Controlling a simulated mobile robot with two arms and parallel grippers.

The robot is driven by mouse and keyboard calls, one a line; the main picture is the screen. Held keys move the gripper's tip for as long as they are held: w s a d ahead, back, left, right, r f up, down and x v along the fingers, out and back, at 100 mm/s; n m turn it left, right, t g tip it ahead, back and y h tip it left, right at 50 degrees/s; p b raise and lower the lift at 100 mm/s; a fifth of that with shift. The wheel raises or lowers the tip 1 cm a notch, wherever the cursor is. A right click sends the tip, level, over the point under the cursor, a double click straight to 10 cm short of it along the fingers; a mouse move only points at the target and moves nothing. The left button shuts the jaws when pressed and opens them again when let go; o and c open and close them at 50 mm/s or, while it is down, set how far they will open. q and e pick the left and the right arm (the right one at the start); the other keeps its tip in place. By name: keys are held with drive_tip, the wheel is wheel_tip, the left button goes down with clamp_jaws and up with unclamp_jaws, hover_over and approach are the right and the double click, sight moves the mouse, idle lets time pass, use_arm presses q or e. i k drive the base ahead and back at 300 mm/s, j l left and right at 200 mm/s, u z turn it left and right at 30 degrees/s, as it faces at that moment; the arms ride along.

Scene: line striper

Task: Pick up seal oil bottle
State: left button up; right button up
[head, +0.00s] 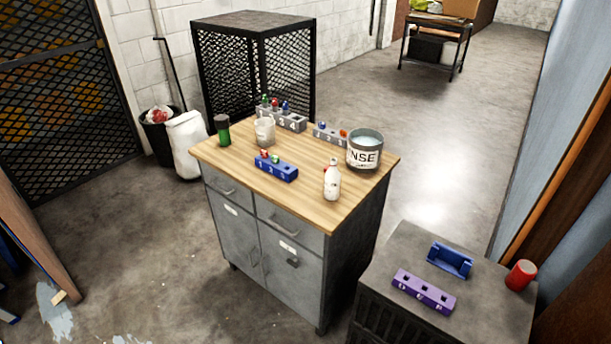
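A small white bottle (332,183) with a narrow neck stands upright near the front right part of the wooden cabinet top (240,178). Its label is too small to read, so I cannot tell for sure that it is the seal oil bottle. A bit of red shows beside its neck. A dark green cylindrical container (222,131) stands at the left edge of the same top. Neither of my grippers is in view.
On the top are a blue numbered rack (276,169), a whitish cup (265,131), grey racks (292,122) and a large NSE-labelled can (364,151). A lower dark cabinet (405,260) at right holds a purple rack (423,292), blue holder (450,261) and red can (521,275).

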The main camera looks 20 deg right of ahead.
sight(332, 177)
drive_tip(key=z, duration=0.7)
